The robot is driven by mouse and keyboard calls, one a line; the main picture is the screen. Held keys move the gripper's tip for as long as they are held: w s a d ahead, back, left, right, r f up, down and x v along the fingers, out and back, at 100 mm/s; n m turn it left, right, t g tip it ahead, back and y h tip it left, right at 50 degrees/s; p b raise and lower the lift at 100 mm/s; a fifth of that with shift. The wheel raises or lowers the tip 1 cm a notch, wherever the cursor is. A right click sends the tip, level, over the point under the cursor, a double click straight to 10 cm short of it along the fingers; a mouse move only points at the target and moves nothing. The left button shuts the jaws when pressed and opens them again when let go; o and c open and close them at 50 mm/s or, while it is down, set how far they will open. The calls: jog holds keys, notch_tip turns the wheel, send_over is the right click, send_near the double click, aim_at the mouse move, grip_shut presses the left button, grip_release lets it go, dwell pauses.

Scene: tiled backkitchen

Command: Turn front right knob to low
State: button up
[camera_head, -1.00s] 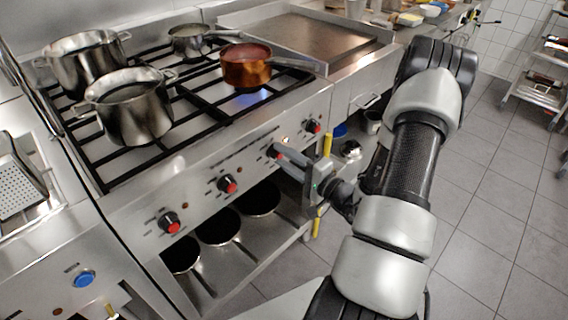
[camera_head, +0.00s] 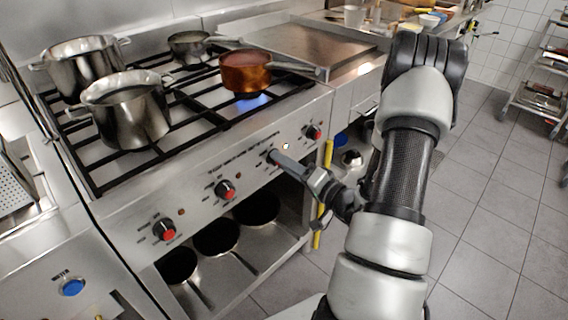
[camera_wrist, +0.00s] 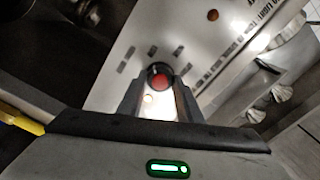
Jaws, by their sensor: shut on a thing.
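A row of black knobs with red faces runs along the stove's front panel (camera_head: 197,205). My gripper (camera_head: 277,159) is shut on the third knob from the left, which it mostly hides in the head view. In the wrist view my gripper (camera_wrist: 160,95) has a finger on each side of this knob (camera_wrist: 159,78), whose red face shows between the fingertips. A blue flame (camera_head: 251,102) burns under the copper pan (camera_head: 245,73) at the front right of the stove top.
The far right knob (camera_head: 314,132) and two left knobs (camera_head: 165,229) (camera_head: 225,190) are free. Steel pots (camera_head: 130,112) stand on the grates. A shelf with pans lies below the panel. A yellow bar (camera_head: 327,154) stands close to my gripper.

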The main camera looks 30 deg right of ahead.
jog(key=o, duration=1)
jog(key=shift+o, duration=0.2)
jog(key=p+v, duration=0.1)
jog(key=v, duration=1.6)
jog(key=shift+s+p, duration=0.2)
jog(key=shift+p, duration=0.1)
